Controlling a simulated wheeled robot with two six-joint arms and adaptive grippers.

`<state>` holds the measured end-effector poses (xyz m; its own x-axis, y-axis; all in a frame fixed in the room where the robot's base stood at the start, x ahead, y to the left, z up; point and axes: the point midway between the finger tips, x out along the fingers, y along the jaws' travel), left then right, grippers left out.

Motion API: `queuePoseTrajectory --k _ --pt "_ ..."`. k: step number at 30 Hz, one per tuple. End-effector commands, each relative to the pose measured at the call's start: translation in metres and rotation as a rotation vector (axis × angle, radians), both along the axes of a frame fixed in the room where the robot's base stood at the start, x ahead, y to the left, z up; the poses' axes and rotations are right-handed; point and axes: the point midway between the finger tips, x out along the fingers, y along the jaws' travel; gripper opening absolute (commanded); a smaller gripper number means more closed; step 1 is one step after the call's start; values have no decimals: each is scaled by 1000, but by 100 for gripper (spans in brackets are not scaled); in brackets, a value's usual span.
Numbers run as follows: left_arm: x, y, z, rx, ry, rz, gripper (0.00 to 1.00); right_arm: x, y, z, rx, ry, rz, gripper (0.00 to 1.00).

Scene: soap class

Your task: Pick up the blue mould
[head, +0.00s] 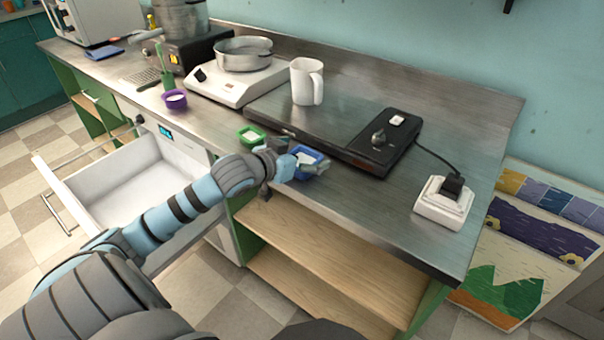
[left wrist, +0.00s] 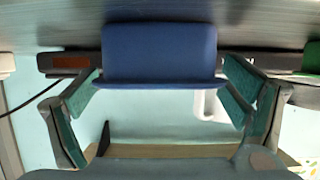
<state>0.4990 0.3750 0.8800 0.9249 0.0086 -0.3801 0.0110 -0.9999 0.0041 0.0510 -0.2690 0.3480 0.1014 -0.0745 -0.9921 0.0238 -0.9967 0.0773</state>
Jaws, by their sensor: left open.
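The blue mould (head: 309,158) sits on the metal counter near its front edge, in front of the black hot plate, with something white inside it. In the left wrist view the blue mould (left wrist: 160,55) fills the upper middle, between the two fingers. My left gripper (head: 308,167) is at the mould in the head view, its arm partly hiding it. In the left wrist view my left gripper (left wrist: 165,95) is open, with one finger on each side of the mould; I cannot tell whether they touch it. My right gripper is not in view.
A green mould (head: 251,136) stands just left of my left gripper, and a purple mould (head: 175,99) farther left. The black hot plate (head: 372,150) lies behind, with a white mug (head: 307,82) near it. A white socket box (head: 443,203) stands right. A drawer (head: 125,185) is open.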

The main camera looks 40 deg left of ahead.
Motion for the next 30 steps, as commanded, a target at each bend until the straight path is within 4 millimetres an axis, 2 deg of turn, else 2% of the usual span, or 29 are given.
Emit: queuePoseTrajectory --k 3,8,11,19,30 --pt "11 -1 -5 -2 0 -2 92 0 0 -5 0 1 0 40" --pt "11 -1 -4 3 2 -3 92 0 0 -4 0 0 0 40" --pt "11 0 -4 3 2 -2 80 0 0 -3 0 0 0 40" --pt "11 0 -4 3 2 -2 37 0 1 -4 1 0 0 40" --pt "11 0 -1 3 2 -2 37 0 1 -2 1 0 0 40"
